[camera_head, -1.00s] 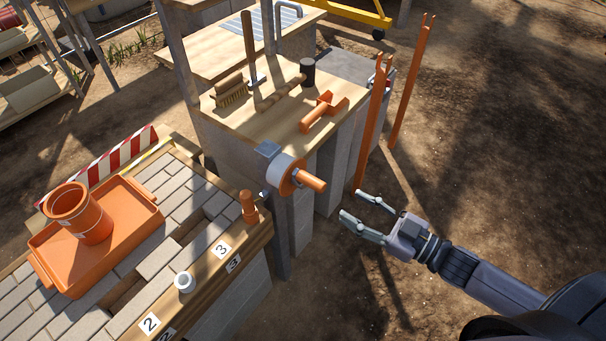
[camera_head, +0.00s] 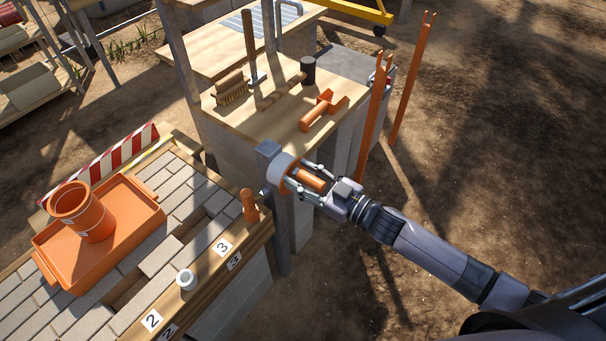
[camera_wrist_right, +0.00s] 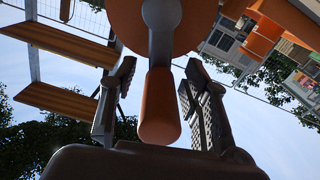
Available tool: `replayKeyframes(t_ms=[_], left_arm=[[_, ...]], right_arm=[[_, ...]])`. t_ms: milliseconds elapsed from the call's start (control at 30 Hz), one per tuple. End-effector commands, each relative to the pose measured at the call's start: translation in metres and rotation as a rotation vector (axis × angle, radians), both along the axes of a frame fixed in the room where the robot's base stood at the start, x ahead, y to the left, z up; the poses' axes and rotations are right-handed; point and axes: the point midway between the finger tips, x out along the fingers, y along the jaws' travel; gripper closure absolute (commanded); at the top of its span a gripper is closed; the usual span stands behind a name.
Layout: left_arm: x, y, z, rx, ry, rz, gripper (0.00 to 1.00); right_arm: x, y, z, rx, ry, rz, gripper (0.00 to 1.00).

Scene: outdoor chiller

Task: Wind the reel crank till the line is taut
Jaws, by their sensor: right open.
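The reel (camera_head: 279,170), white with an orange rim, is fixed to a grey post at the corner of the block bench. Its orange crank handle (camera_head: 314,182) points out toward the lower right. My right gripper (camera_head: 303,177) is open, with one finger on each side of the handle. In the right wrist view the handle (camera_wrist_right: 159,108) hangs from a grey crank arm (camera_wrist_right: 162,35) in front of the orange reel face (camera_wrist_right: 118,18). Gaps show between handle and both fingers. I cannot make out the line. My left gripper is out of view.
An orange peg (camera_head: 249,206) stands on the timber edge left of the reel. A brush (camera_head: 232,92), a mallet (camera_head: 290,88) and an orange tool (camera_head: 320,111) lie on the bench above. Orange posts (camera_head: 410,80) rise at right. Open dirt lies lower right.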

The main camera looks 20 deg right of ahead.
Motion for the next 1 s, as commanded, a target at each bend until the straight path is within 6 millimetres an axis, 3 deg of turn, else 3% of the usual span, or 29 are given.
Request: replayKeyframes(t_ms=[200,800,1000], left_arm=[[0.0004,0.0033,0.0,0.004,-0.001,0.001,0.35],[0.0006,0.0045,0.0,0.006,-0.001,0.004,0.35],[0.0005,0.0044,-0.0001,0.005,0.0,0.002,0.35]], right_arm=[[0.0,-0.0001,-0.0003,0.0,0.0,0.0,0.58],[-0.0003,-0.0003,-0.0002,0.001,0.001,0.0,0.98],[-0.0004,-0.0003,-0.0003,0.001,0.001,0.0,1.0]])
